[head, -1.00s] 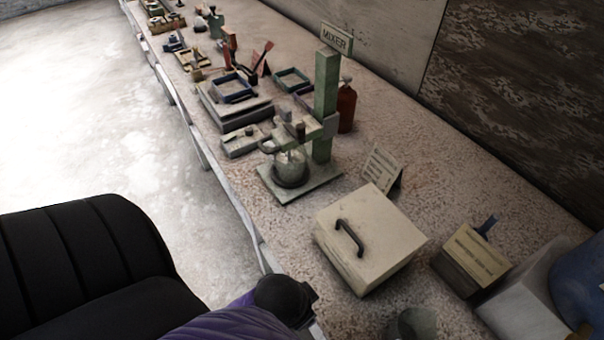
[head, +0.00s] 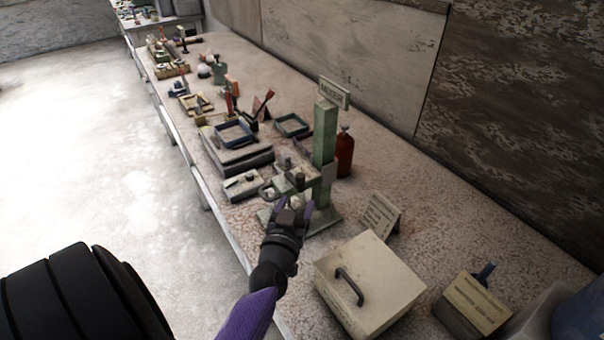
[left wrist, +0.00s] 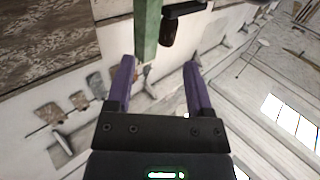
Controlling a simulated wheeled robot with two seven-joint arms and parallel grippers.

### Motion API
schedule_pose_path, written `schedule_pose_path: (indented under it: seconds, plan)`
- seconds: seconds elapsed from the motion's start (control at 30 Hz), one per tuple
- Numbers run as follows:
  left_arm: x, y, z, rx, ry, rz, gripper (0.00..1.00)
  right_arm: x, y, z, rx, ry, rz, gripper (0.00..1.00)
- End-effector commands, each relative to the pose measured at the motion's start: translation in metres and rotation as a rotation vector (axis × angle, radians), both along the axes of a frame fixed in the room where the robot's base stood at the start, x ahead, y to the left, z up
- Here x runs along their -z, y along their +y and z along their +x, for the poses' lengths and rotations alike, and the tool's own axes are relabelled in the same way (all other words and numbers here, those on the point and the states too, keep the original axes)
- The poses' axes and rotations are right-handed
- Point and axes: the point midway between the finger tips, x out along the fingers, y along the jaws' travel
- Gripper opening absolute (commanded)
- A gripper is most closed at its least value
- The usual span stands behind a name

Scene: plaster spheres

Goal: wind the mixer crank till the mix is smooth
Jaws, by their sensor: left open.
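The mixer (head: 325,145) stands on the bench, a green post with a sign at its top and a flat base plate. Its crank, with a dark upright knob (head: 300,179), sticks out from the post. My left gripper (head: 292,208) is in front of the mixer, its purple fingers apart and empty. It covers most of the mixing vessel, so the mix cannot be seen. In the left wrist view the green post (left wrist: 147,28) and a dark handle (left wrist: 169,30) show beyond the open fingers (left wrist: 158,64), not between them. My right gripper is out of view.
A cream box with a dark handle (head: 368,285) stands just right of my left arm. A small card (head: 380,216) and a red bottle (head: 345,152) are near the mixer. Trays (head: 236,134) and tools crowd the bench beyond. The wall runs along the right.

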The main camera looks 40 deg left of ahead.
Motion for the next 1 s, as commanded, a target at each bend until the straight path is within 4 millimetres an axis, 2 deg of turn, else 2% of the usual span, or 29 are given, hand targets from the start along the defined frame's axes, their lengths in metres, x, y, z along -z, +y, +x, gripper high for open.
schedule_pose_path:
  seconds: [0.13, 0.3, 0.5, 0.63, 0.87, 0.97, 1.0]
  plan:
    - [0.001, 0.016, 0.012, -0.045, -0.018, 0.004, 0.67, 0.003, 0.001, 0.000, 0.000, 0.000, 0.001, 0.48]
    - [0.001, 0.035, 0.047, -0.043, -0.018, 0.005, 0.67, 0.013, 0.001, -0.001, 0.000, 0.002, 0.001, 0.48]
    - [0.002, 0.050, 0.076, -0.041, -0.016, 0.004, 0.67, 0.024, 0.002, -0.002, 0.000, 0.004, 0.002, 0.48]
    - [0.001, 0.054, 0.083, -0.040, -0.015, 0.005, 0.67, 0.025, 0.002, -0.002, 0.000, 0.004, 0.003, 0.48]
    - [-0.001, 0.055, 0.084, -0.040, -0.015, 0.005, 0.67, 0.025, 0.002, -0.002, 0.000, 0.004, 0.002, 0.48]
    - [-0.001, 0.055, 0.084, -0.039, -0.015, 0.005, 0.50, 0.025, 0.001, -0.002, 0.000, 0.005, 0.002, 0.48]
    - [-0.001, 0.055, 0.084, -0.039, -0.015, 0.005, 0.42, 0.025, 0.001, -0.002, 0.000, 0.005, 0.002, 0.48]
